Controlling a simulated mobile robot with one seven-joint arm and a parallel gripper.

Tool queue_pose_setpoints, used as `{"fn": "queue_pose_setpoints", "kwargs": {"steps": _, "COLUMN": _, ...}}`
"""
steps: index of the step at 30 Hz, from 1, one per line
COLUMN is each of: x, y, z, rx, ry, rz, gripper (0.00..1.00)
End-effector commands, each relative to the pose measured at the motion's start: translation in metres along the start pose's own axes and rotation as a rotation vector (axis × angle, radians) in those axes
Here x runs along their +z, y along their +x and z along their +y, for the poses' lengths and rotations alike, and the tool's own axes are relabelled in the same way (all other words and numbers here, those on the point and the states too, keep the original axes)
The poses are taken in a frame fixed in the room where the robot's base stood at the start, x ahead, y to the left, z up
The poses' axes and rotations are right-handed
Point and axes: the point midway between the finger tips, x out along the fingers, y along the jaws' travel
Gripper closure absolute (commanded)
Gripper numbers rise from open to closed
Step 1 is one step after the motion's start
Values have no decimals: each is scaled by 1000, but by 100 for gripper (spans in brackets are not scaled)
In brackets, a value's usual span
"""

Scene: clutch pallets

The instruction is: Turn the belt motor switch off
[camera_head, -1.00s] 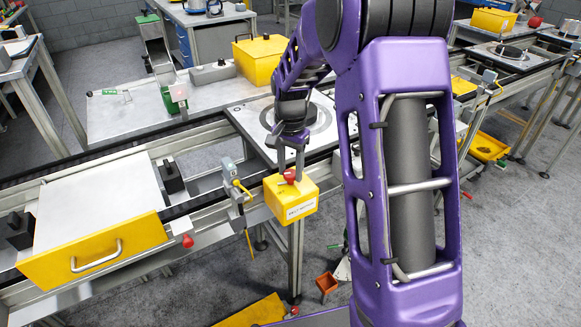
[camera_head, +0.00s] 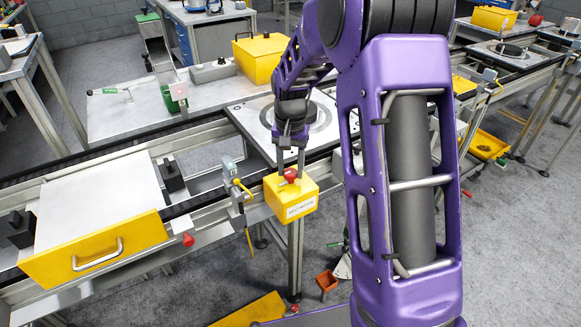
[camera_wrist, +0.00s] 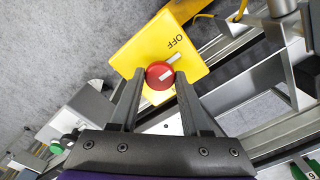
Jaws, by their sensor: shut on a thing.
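The belt motor switch is a yellow box (camera_head: 291,198) with a white label on its front and a red knob (camera_head: 290,175) on top. It stands at the edge of the conveyor frame in the middle of the head view. My gripper (camera_head: 291,169) reaches down from above with its fingers on both sides of the knob. In the wrist view the red knob (camera_wrist: 159,75) sits between the fingertips, and the gripper is shut on it. The knob carries a white stripe.
A grey latch with a yellow lever (camera_head: 238,186) stands just left of the box. A round plate fixture (camera_head: 312,122) lies behind it. A yellow-fronted drawer (camera_head: 95,250) is at the left.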

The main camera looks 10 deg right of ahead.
Motion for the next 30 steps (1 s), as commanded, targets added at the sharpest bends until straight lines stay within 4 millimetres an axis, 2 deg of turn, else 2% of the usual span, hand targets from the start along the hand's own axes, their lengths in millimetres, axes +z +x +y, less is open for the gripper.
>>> {"fn": "queue_pose_setpoints", "kwargs": {"steps": 3, "x": -1, "y": -1, "z": -1, "rx": -1, "ry": -2, "rz": 3, "gripper": 100}}
{"fn": "queue_pose_setpoints", "kwargs": {"steps": 4, "x": -1, "y": -1, "z": -1, "rx": -1, "ry": -2, "rz": 3, "gripper": 52}}
{"fn": "queue_pose_setpoints", "kwargs": {"steps": 9, "x": 0, "y": -1, "z": 0, "rx": -1, "ry": -1, "rz": 2, "gripper": 23}}
{"fn": "queue_pose_setpoints", "kwargs": {"steps": 20, "x": 0, "y": -5, "z": 0, "rx": 0, "ry": 0, "rz": 2, "gripper": 23}}
{"fn": "queue_pose_setpoints", "kwargs": {"steps": 23, "x": -1, "y": -17, "z": 0, "rx": -1, "ry": 0, "rz": 4, "gripper": 23}}
{"fn": "queue_pose_setpoints", "kwargs": {"steps": 30, "x": -1, "y": -72, "z": -1, "rx": -2, "ry": 0, "rz": 7, "gripper": 23}}
